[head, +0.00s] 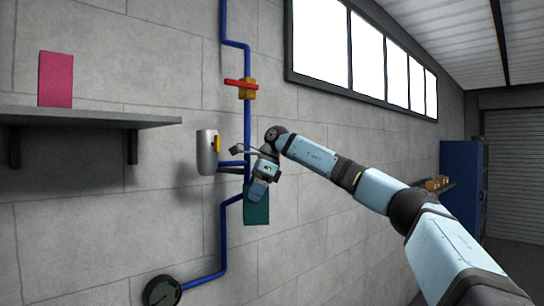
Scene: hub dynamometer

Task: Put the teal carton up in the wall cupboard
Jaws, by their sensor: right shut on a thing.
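The teal carton (257,208) hangs below my right gripper (259,187), in front of the grey block wall near the blue pipe. My right gripper is shut on the carton's upper part and partly hides it. The right arm reaches in from the lower right. My left gripper is not in view. I cannot make out a wall cupboard for certain in this view.
A grey wall shelf (85,118) at the left bears a pink box (56,79). Blue pipe (221,240) with a red-handled valve (243,85), a grey cylinder (206,153) and a gauge (162,291) runs along the wall. A blue cabinet (460,182) stands far right.

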